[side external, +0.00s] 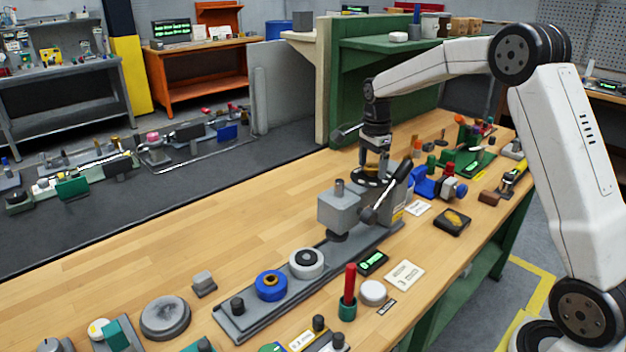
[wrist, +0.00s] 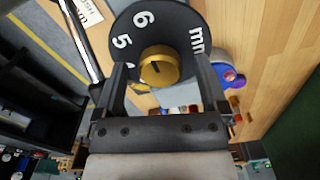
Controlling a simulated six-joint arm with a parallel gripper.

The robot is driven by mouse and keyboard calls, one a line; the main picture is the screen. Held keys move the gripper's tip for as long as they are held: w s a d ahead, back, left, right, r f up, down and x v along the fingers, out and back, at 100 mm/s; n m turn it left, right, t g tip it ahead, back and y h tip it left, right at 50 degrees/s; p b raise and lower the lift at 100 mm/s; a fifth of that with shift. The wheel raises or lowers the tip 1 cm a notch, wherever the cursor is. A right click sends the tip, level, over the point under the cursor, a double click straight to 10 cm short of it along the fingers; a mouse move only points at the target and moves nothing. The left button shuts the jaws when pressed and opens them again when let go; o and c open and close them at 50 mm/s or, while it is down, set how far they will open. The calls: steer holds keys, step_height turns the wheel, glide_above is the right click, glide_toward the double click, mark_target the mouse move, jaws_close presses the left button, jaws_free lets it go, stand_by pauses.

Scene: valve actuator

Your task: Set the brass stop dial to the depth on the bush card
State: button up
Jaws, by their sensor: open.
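The brass stop dial knob (wrist: 160,66) sits at the middle of a dark round plate (wrist: 183,20) with white figures 5 and 6 and the letters mm. A short dark mark shows on the knob; I cannot tell which figure it lines up with. My gripper (wrist: 161,80) is open, with one finger on each side of the knob; contact is unclear. In the side view my gripper (side external: 375,158) points down over the dial at the grey press. A white card (wrist: 88,12) with cut-off print is at the wrist view's upper left; two pale cards (side external: 418,208) (side external: 405,274) lie on the bench.
The press head (side external: 339,211) and its black-ended lever (side external: 385,195) stand close to my gripper. A blue ring (side external: 271,286), a white ring (side external: 306,263) and a red-handled tool (side external: 349,287) stand nearer the front.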

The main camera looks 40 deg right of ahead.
jaws_close()
